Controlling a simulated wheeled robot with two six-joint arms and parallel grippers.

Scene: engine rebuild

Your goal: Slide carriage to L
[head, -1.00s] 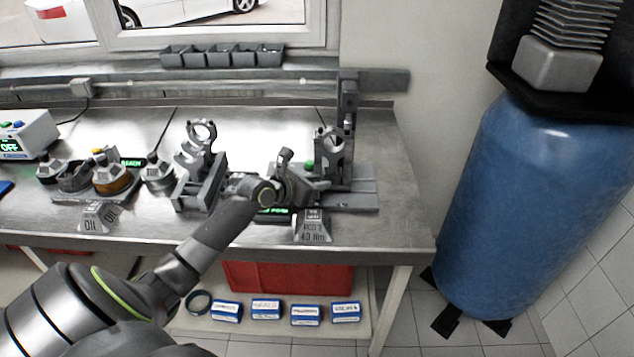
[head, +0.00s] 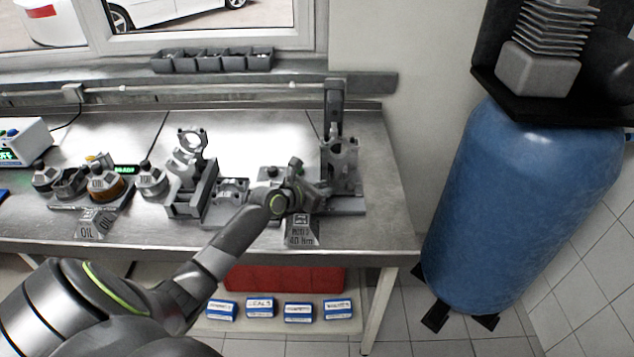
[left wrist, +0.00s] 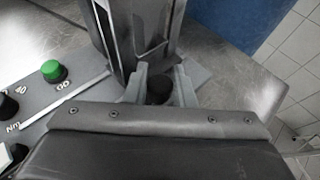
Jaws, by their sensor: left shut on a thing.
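The carriage (head: 340,168) is a grey upright block with a forked top, on the press-like fixture at the right end of the bench. It also shows as a tall grey channelled piece in the left wrist view (left wrist: 140,35). My left gripper (head: 312,192) is in front of it, partly hidden by my own wrist. In the left wrist view its fingers are shut on a dark round knob (left wrist: 158,90) at the carriage's foot. The post (head: 334,105) stands behind the carriage. The L mark cannot be made out. My right gripper is not in view.
A green button (left wrist: 53,70) sits on a panel beside the fixture. A torque sign (head: 301,232) stands at the bench's front edge. A grey cradle (head: 231,188) and a bracket stand (head: 190,180) are to the left. A blue tank (head: 525,200) stands right of the bench.

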